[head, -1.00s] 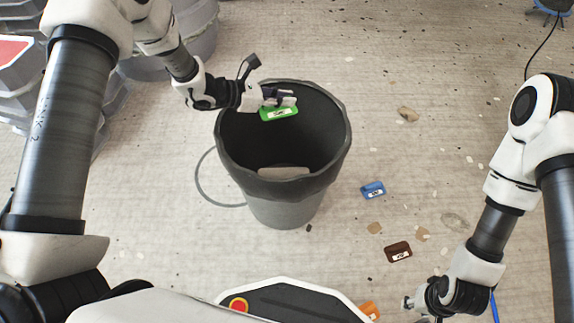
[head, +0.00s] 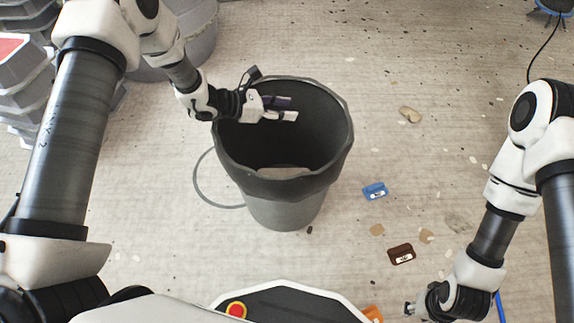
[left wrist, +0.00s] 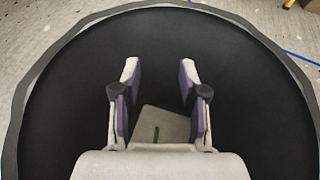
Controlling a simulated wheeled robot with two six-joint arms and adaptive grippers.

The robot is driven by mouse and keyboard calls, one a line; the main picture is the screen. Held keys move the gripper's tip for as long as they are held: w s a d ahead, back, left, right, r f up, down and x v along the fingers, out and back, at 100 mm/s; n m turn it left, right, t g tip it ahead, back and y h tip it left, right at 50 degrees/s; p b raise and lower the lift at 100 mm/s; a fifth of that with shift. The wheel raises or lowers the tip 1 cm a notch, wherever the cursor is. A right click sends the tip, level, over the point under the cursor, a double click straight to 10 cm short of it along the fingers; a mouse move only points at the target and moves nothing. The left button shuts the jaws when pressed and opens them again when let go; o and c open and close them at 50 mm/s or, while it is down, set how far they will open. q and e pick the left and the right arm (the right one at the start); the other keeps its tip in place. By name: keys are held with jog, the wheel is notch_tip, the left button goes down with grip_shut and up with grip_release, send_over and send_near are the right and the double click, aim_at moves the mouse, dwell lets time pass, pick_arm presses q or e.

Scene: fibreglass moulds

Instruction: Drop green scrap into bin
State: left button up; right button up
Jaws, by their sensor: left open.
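The dark grey bin (head: 270,190) stands on the floor in the middle of the head view. My left gripper (head: 293,109) is over the bin's mouth, open and empty. In the left wrist view its two fingers (left wrist: 158,75) are spread apart with nothing between the tips. The green scrap (left wrist: 156,133) shows as a thin green strip low inside the bin, against a pale grey piece (left wrist: 165,122); the rest of it cannot be made out. In the head view the green scrap is hidden. My right gripper (head: 410,308) is low at the right, away from the bin; its jaws are too small to read.
A blue scrap (head: 375,191), a dark brown scrap (head: 401,254) and an orange scrap (head: 372,314) lie on the floor right of the bin. Flat tan bits lie around them. Stacked grey containers (head: 25,85) stand at the left. Floor beyond the bin is mostly clear.

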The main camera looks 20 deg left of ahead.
pick_arm(q)
jog(key=v, duration=1.2)
jog(key=shift+f, duration=0.1)
